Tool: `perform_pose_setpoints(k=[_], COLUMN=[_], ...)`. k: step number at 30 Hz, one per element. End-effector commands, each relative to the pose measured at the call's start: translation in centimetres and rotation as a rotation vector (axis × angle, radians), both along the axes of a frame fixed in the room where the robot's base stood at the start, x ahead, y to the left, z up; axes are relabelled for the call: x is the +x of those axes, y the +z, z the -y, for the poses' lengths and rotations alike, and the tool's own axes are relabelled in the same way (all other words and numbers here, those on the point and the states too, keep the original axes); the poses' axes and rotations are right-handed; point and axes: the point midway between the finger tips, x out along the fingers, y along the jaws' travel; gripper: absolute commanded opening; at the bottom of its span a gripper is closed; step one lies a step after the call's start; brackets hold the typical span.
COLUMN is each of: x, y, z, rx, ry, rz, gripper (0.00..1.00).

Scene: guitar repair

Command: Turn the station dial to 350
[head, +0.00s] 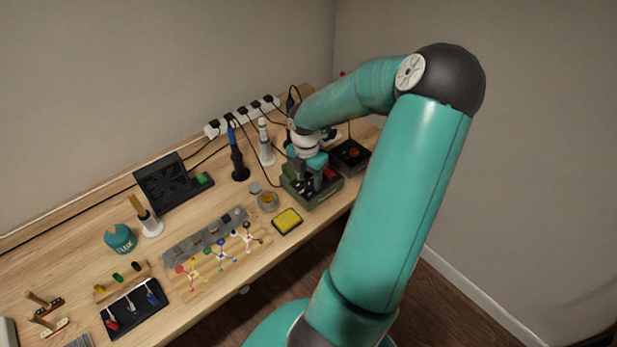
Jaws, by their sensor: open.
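A dark green box-shaped unit (298,193), which looks like the station, stands near the right part of the workbench. My arm reaches over it from the right, and my gripper (318,178) points down at its top or front, with the jaws apart. The gripper and wrist cover much of the unit. A small red patch shows beside the gripper. I cannot make out the dial or its setting, nor whether the fingers touch the unit.
A blue-handled iron in a stand (238,165) and a white-and-green bottle (265,145) stand left of the unit. A yellow sponge tray (287,221) lies in front. A dark box (350,154) is at right. Cables run from the power strip (243,117) behind.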

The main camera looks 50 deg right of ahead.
Motion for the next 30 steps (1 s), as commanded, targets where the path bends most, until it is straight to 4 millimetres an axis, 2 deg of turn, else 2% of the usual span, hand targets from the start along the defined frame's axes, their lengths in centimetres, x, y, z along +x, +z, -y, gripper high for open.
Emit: perform_pose_setpoints(k=[6,8,13,14,23,30], x=[0.00,0.00,0.00,0.00,0.01,0.05], y=[-0.04,-0.03,-0.02,-0.02,0.03,0.03], z=[0.00,0.00,0.00,0.00,-0.01,-0.04], rx=[0.000,0.000,0.000,0.000,0.000,0.000], ry=[0.000,0.000,0.000,0.000,-0.028,-0.138], rz=[0.000,0.000,0.000,0.000,-0.001,-0.002], gripper=[0.48,0.38,0.05,0.03,0.04,0.04])
